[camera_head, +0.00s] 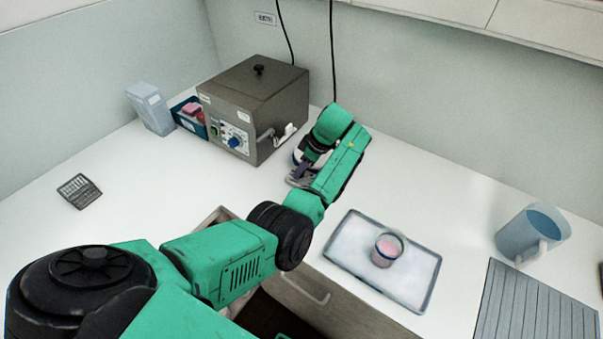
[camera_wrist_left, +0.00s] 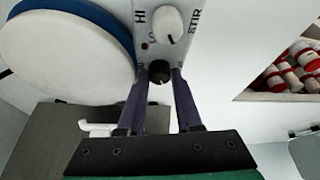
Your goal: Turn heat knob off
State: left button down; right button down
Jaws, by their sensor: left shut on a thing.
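My left gripper (camera_head: 298,174) reaches to the back of the bench. In the left wrist view its two purple fingers (camera_wrist_left: 160,84) are shut on a small black knob (camera_wrist_left: 159,72) on a grey control panel (camera_wrist_left: 146,32). A white knob (camera_wrist_left: 167,22) sits beside it on the same panel, near the printed words HI, LO and STIR. The black knob's own label and pointer cannot be read. A round white plate with a blue rim (camera_wrist_left: 65,65) lies next to the panel; in the head view my arm mostly hides this device. My right gripper is not in view.
A grey box (camera_head: 255,95) with a blue knob (camera_head: 234,142) stands behind, left of my gripper. A tray (camera_head: 345,265) holding a pink-filled cup (camera_head: 386,250) is to the right, and a blue jug (camera_head: 532,232) beyond. An open drawer with red-capped vials (camera_wrist_left: 290,72) shows in the wrist view.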

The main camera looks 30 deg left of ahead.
pick_arm(q)
jog(key=shift+a+n+b, duration=0.1)
jog(key=shift+n+b, duration=0.25)
jog(key=shift+n, duration=0.05)
jog(key=shift+r, duration=0.1)
jog(key=c, duration=0.8)
grip_release()
jog(key=shift+o, duration=1.1)
jog(key=shift+s, duration=0.1)
